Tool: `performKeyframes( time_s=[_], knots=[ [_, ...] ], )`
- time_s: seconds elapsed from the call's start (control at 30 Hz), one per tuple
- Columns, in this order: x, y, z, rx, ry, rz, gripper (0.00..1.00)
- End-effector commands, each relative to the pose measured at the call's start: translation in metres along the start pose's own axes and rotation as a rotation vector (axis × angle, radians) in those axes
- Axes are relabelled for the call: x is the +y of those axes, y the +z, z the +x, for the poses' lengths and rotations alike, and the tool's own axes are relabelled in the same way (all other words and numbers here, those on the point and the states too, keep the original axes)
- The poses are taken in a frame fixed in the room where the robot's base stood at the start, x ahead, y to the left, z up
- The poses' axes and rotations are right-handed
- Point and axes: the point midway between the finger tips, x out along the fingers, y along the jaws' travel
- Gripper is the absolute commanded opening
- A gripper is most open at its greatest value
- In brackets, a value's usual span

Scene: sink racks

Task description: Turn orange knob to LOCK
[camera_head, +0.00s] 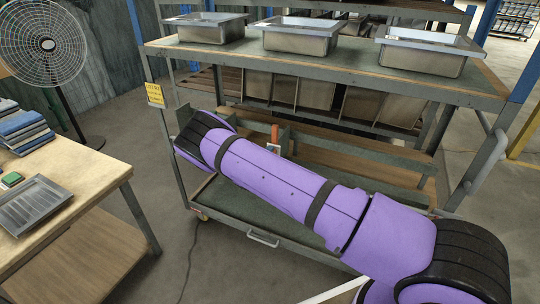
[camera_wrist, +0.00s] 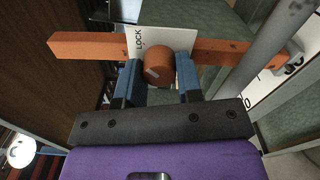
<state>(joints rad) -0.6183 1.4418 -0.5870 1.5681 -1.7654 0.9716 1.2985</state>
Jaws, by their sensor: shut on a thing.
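The orange knob (camera_wrist: 160,66) is a short round piece with a pale mark on its face, in the middle of the wrist view. My gripper (camera_wrist: 159,72) has its blue fingers on either side of the knob and is shut on it. A white plate (camera_wrist: 136,42) with the word LOCK stands right behind the knob, the word to the knob's upper left. A long orange bar (camera_wrist: 85,46) extends to both sides of the plate. In the head view an upright orange piece (camera_head: 275,133) shows on the cart; my arm hides the knob and gripper there.
The cart (camera_head: 167,47) carries several metal sinks (camera_head: 299,37) on top. In the wrist view a grey post (camera_wrist: 262,52) and a marked white plate (camera_wrist: 277,82) stand close on the right. A wooden table (camera_head: 91,165) and a fan (camera_head: 43,42) stand at left.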

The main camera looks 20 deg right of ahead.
Motion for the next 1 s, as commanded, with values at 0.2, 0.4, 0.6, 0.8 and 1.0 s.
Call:
performKeyframes(
  time_s=[0.2,0.4,0.6,0.8,1.0],
  knots=[
    [-0.0006,-0.0004,-0.0009,0.001,-0.002,0.055,0.10],
    [-0.0007,-0.0005,-0.0010,0.001,-0.002,0.070,0.10],
    [-0.0008,-0.0006,-0.0011,0.001,-0.002,0.070,0.10],
    [-0.0008,-0.0005,-0.0010,0.001,-0.002,0.070,0.56],
    [-0.0003,-0.0003,-0.0005,0.001,-0.001,0.069,0.59]
  ],
)
